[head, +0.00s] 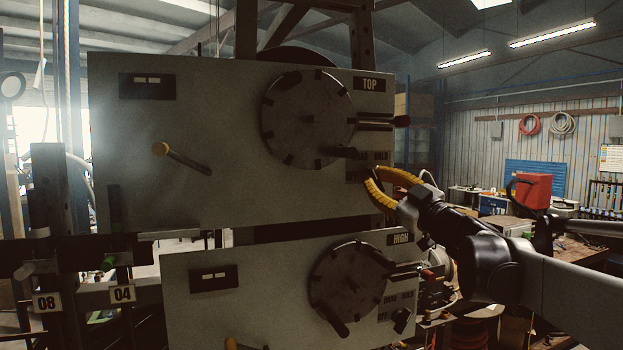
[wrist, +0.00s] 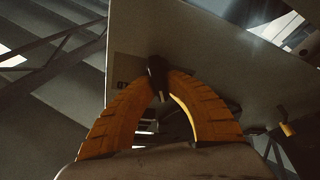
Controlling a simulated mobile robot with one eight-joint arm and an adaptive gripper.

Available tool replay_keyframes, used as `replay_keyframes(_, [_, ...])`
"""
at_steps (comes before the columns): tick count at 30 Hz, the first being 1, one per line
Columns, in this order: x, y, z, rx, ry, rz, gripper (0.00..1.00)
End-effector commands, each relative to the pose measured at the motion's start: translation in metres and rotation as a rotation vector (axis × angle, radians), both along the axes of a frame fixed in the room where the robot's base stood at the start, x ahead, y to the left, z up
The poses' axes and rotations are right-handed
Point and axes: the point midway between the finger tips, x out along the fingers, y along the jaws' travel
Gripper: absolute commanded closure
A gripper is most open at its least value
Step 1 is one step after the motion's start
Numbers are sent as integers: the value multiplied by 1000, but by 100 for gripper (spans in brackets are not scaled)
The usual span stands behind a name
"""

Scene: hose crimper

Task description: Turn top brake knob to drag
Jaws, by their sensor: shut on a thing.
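The top panel (head: 220,130) is a pale upright face marked TOP. My gripper (head: 374,175) reaches in from the right with yellow fingers at the panel's lower right. In the wrist view, the fingertips are closed around a dark knob (wrist: 157,68), the top brake knob. The fingers mostly hide it in the head view. Small dark position labels (head: 381,156) sit just above the fingertips, and another lies to their left. The text is too small to read surely, and I cannot tell which mark the knob points to.
A large dark notched disc (head: 300,105) with a handle is left of the knob.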

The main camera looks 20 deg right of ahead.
Motion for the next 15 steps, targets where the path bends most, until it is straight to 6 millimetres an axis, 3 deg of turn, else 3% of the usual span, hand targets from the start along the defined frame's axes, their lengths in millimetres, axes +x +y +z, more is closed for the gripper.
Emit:
replay_keyframes(11, [0, 0, 1, -3, 0, 0, 100])
replay_keyframes(12, [0, 0, 1, -3, 0, 0, 82])
replay_keyframes(13, [0, 0, 0, -3, 0, 0, 72])
replay_keyframes(14, [0, 0, 0, -3, 0, 0, 65])
replay_keyframes(15, [0, 0, 0, -3, 0, 0, 65])
